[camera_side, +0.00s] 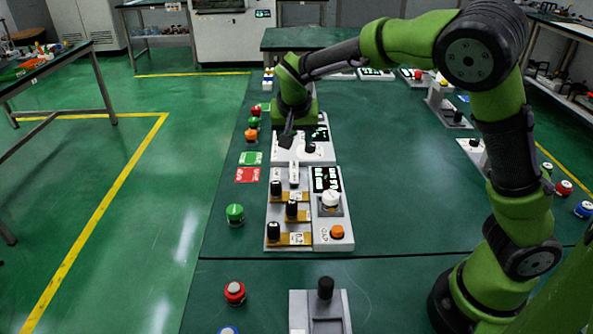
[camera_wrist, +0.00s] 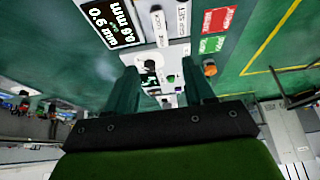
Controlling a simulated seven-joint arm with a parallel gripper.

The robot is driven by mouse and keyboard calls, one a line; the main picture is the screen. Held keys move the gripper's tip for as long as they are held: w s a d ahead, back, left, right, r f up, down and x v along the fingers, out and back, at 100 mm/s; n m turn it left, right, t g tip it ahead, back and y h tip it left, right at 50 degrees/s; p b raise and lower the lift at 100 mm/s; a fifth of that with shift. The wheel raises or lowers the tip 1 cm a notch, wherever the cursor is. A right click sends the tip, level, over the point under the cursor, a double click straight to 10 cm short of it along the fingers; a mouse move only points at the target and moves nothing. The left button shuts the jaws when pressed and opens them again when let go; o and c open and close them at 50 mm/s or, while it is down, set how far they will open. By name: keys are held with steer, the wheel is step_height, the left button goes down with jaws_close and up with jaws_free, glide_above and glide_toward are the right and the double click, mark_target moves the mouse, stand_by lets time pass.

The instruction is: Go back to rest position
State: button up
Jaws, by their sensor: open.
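My gripper (camera_side: 288,138) is in the middle of the side view, pointing down near a white panel (camera_side: 318,154) with a small display and a dark knob (camera_side: 310,148). In the wrist view, the two dark green fingers of my gripper (camera_wrist: 161,82) are spread apart with nothing held between them. Whether the fingertips touch anything on the panel is hard to tell. My arm reaches across the table from the right.
Nearer on the green table (camera_side: 400,200) stands a panel with black slider knobs (camera_side: 291,209), a white knob (camera_side: 331,199) and an orange button (camera_side: 337,232). A green button (camera_side: 235,213) and red card (camera_side: 247,175) lie left. The table's middle right is clear.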

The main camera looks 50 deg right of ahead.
steer(key=s+a+n+g+y, duration=0.1)
steer(key=s+a+n+y, duration=0.3)
steer(key=s, duration=0.6)
steer(key=s+r+t+y, duration=0.1)
steer(key=s+r+t, duration=0.1)
steer(key=s+r, duration=0.2)
steer(key=s+r+n+t, duration=0.1)
steer(key=s+r, duration=0.3)
steer(key=s, duration=0.6)
steer(key=shift+d+t+y, duration=0.2)
steer(key=shift+t+y, duration=0.2)
steer(key=shift+t, duration=0.3)
steer(key=shift+c, duration=0.3)
